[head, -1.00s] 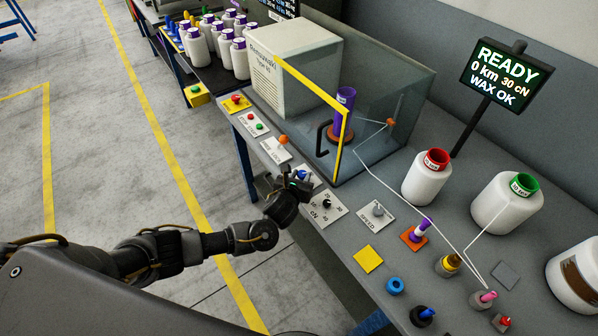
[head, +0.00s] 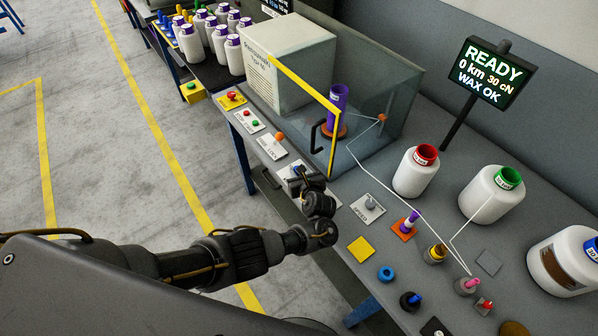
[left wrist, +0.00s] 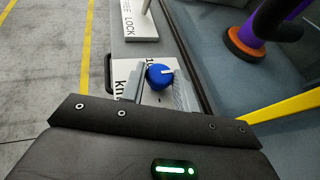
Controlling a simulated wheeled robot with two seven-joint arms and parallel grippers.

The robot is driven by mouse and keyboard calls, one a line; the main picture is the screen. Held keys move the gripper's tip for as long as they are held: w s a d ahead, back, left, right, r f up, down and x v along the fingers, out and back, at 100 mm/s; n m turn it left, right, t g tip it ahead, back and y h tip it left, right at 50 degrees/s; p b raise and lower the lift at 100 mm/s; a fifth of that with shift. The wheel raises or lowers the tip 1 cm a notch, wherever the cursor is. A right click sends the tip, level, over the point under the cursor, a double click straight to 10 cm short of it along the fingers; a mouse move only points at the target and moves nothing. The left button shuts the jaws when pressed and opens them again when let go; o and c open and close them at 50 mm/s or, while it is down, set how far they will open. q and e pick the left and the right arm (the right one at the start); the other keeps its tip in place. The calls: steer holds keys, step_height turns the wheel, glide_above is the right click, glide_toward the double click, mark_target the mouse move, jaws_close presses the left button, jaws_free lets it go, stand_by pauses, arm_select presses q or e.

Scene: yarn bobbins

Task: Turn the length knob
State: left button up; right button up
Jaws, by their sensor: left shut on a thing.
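The length knob (left wrist: 159,76) is a round blue knob with a white pointer mark, on a white plate (left wrist: 122,70) lettered "km" on the bench front. My left gripper (left wrist: 158,88) has its two fingers on either side of the knob and is shut on it. The white mark points to the right in the left wrist view. In the head view my left gripper (head: 298,182) is at the plate and mostly hides the knob. The display (head: 490,72) reads "READY 0 km 30 cN WAX OK". My right gripper is not in view.
A glass enclosure (head: 385,100) with a yellow-edged front and black handle stands just behind the knob. The brake lock plate (head: 272,147) and speed plate (head: 368,209) flank it. White yarn bobbins (head: 415,172) stand to the right.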

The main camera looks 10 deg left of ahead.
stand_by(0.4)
arm_select(q)
steer(key=o, duration=0.9)
steer(key=shift+w, duration=0.1)
steer(key=shift+o, duration=0.2)
steer(key=shift+a+h, duration=0.1)
steer(key=shift+h, duration=0.2)
